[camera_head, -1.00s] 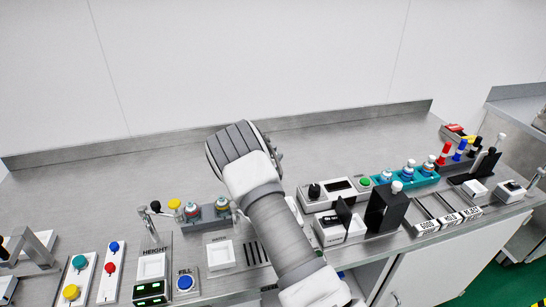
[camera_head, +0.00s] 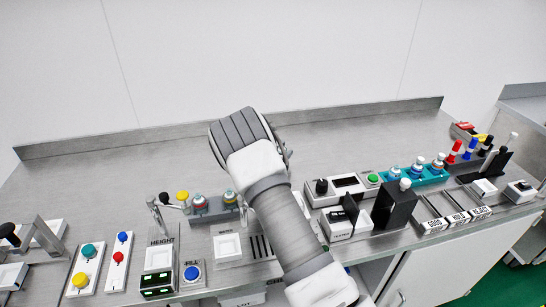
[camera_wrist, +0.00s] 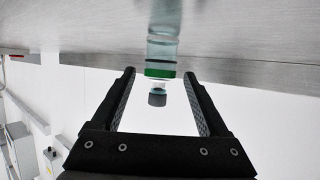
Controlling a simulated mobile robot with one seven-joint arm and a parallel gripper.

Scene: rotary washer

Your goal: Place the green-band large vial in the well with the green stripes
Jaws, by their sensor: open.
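In the wrist view, which is turned over, a clear vial with a green band (camera_wrist: 160,73) and a dark grey cap (camera_wrist: 157,98) stands on the metal bench, its cap pointing down in the picture. My gripper (camera_wrist: 159,75) is open, with its fingertips to either side of the vial's banded part in the picture. I cannot tell whether they touch it. In the head view my own arm hides this vial and my fingers. I cannot make out a well with green stripes in either view.
A grey rack (camera_head: 213,211) with capped vials stands left of my arm. A teal rack (camera_head: 430,178) with several vials stands at the right. A black upright holder (camera_head: 397,207) and a display box (camera_head: 345,190) stand between. The back of the bench (camera_head: 350,140) is clear.

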